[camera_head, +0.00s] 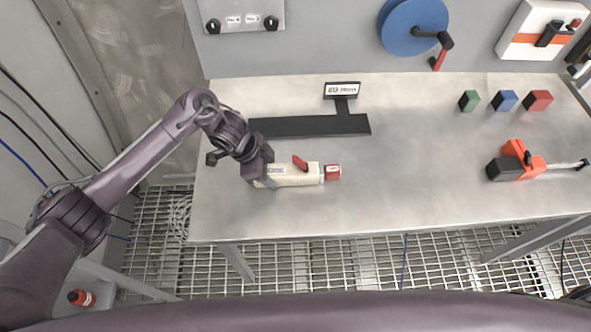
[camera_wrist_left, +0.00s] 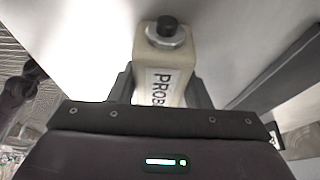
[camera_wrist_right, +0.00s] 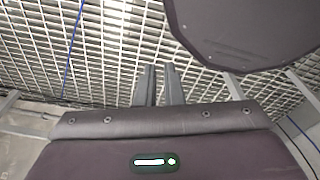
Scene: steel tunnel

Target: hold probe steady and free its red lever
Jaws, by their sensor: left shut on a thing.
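My left gripper (camera_head: 264,174) is shut on the probe's left end. In the left wrist view the probe (camera_wrist_left: 163,87) sits between the fingers, with its label partly hidden and a dark knob on its end. My right gripper (camera_wrist_right: 160,86) is empty, its fingers close together with a narrow gap, over the grating; the head view does not show it.
A black stand with a sign (camera_head: 342,91) is behind the probe. Green (camera_head: 469,101), blue (camera_head: 505,101) and red (camera_head: 538,101) blocks are at the back right. An orange and black tool (camera_head: 517,163) lies at right. The table's middle is clear.

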